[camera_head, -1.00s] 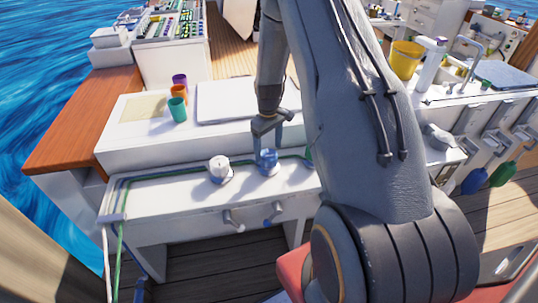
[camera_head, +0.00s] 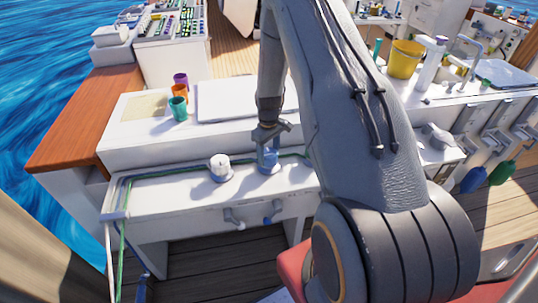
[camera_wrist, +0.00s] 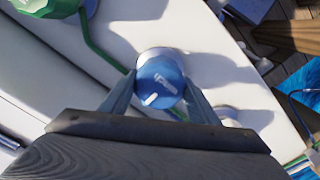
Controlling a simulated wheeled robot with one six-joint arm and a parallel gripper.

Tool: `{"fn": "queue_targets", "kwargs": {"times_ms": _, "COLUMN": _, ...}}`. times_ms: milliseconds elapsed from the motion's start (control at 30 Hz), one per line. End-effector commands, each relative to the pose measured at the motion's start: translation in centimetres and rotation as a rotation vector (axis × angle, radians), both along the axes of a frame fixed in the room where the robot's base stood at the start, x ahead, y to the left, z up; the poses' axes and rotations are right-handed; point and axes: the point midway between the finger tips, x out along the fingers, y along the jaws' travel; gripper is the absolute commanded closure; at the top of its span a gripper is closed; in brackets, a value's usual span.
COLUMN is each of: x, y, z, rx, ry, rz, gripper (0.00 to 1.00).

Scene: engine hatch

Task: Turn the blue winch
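The blue winch (camera_head: 268,163) is a small drum on the white bench top, partly covered by my gripper in the head view. In the wrist view the blue winch (camera_wrist: 159,82) shows its round top with a white mark at its lower edge. My gripper (camera_head: 269,150) is down at the winch, and in the wrist view its two fingers (camera_wrist: 160,88) lie on either side of the drum, very close to it. I cannot tell whether they press on it.
A white winch (camera_head: 220,166) stands just left of the blue one. A green winch (camera_wrist: 45,5) shows in the wrist view's upper left corner. A green rope (camera_head: 180,173) runs along the bench. Cups (camera_head: 179,108) and a white board (camera_head: 236,100) are behind.

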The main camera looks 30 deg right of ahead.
Motion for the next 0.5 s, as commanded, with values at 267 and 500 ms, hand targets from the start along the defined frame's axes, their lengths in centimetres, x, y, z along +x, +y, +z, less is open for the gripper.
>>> {"fn": "queue_targets", "kwargs": {"times_ms": 267, "x": 0.0, "y": -0.01, "z": -0.02, "rx": 0.0, "ry": 0.0, "rz": -0.036, "gripper": 0.67}}
{"fn": "queue_targets", "kwargs": {"times_ms": 500, "x": 0.03, "y": -0.02, "z": -0.08, "rx": 0.0, "ry": 0.0, "rz": -0.171, "gripper": 0.67}}
